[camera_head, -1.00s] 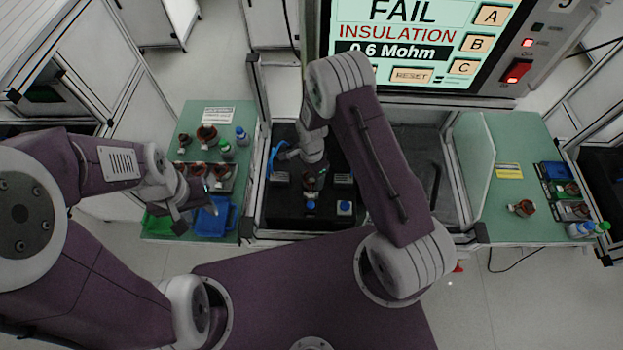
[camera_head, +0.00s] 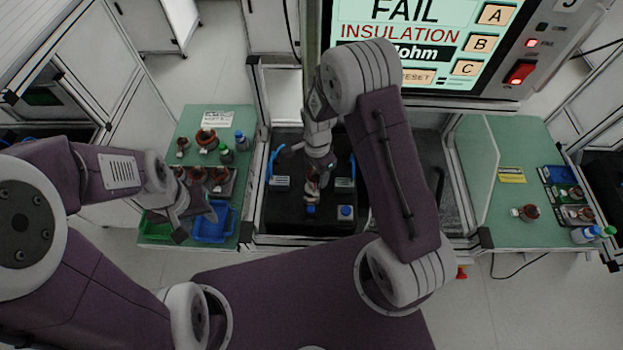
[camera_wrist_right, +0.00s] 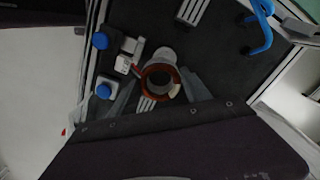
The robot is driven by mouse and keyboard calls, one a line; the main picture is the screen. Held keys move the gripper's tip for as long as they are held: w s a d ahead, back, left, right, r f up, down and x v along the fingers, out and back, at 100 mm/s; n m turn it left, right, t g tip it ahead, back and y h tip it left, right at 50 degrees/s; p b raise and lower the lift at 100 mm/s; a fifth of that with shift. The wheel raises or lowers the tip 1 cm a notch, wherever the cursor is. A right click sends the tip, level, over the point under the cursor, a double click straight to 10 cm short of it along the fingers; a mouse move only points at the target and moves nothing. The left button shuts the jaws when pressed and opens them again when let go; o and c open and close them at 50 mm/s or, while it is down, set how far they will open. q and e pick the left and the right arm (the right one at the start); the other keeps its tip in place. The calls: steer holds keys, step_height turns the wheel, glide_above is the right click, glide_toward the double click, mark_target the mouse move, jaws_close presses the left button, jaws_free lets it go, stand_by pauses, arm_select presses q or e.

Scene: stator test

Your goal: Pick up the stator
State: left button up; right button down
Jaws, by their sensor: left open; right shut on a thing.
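The stator (camera_wrist_right: 159,79), a grey ring with copper-brown windings, is between the fingers of my right gripper (camera_wrist_right: 160,98) in the right wrist view. In the head view this stator (camera_head: 312,180) shows small below my right gripper (camera_head: 315,170), over the black test bench. My right gripper is shut on it; I cannot tell whether the stator touches the bench. My left gripper (camera_head: 193,226) is open and empty, in front of the left table near the blue bin. Several other stators stand on the left table, and one (camera_head: 526,213) lies on the right table.
The black test bench (camera_head: 285,215) carries blue buttons (camera_head: 346,212) and blue handles (camera_head: 275,160). A screen (camera_head: 420,40) above reads FAIL, INSULATION. The left table (camera_head: 183,130) holds bottles, a green bin (camera_head: 157,229) and a blue bin (camera_head: 212,225). The right table (camera_head: 490,228) has free room at its front left.

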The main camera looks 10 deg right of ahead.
steer(key=s+d+r+b, duration=0.2)
steer(key=s+d+r, duration=0.3)
steer(key=d, duration=0.3)
steer(key=shift+s+d+r, duration=0.25)
steer(key=shift+d+r, duration=0.1)
steer(key=shift+r, duration=0.15)
